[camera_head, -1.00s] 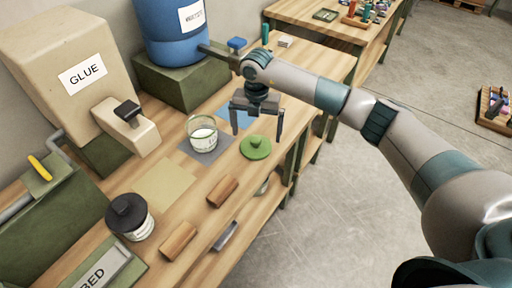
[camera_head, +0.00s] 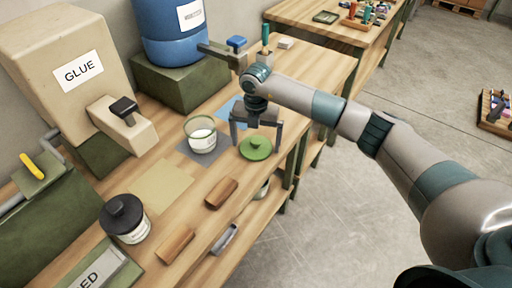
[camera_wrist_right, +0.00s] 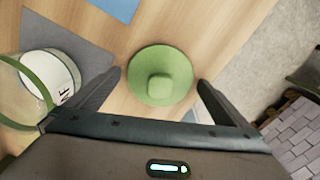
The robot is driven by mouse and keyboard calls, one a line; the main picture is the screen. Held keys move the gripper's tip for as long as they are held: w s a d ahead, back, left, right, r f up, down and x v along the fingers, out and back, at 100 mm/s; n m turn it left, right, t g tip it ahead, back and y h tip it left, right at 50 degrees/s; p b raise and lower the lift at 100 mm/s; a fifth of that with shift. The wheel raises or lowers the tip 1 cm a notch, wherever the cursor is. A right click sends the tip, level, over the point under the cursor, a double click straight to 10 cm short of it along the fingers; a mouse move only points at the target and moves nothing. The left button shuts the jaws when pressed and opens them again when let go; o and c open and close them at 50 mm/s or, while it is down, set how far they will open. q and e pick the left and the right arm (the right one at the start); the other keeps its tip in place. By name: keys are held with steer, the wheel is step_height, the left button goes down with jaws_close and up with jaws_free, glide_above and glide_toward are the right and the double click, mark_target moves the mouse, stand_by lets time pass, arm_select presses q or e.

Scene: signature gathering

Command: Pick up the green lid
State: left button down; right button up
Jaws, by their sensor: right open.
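The green lid (camera_head: 256,149) lies flat on the wooden bench, near its right edge, with its knob up. It also shows in the right wrist view (camera_wrist_right: 160,76), between and just beyond my fingertips. My right gripper (camera_head: 256,146) is open above the lid, one finger on each side of it; the fingers hold nothing. In the right wrist view the gripper (camera_wrist_right: 159,80) is wide open around the knob's line. I cannot tell the exact height above the lid. My left gripper is not in view.
An open glass jar (camera_head: 201,136) stands on a grey mat (camera_head: 184,147) close left of the lid. A black-lidded jar (camera_head: 125,217), wooden handles (camera_head: 221,193), a glue dispenser (camera_head: 70,65) and a blue barrel (camera_head: 170,30) are also on the bench.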

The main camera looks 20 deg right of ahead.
mark_target(259, 140)
steer(key=shift+c, duration=0.3)
steer(key=c, duration=0.9)
steer(key=shift+o, duration=0.2)
steer(key=shift+r, duration=0.15)
steer(key=shift+r, duration=0.25)
steer(key=r+p, duration=0.2)
steer(key=r, duration=0.1)
steer(key=r+p, duration=0.1)
steer(key=shift+s+d+r, duration=0.2)
steer(key=shift+d, duration=0.2)
steer(key=s+d+r+p, duration=0.4)
steer(key=s+d+r, duration=0.1)
steer(key=d, duration=0.4)
steer(key=shift+s+d+r, duration=0.2)
steer(key=shift+r, duration=0.25)
steer(key=shift+a, duration=0.1)
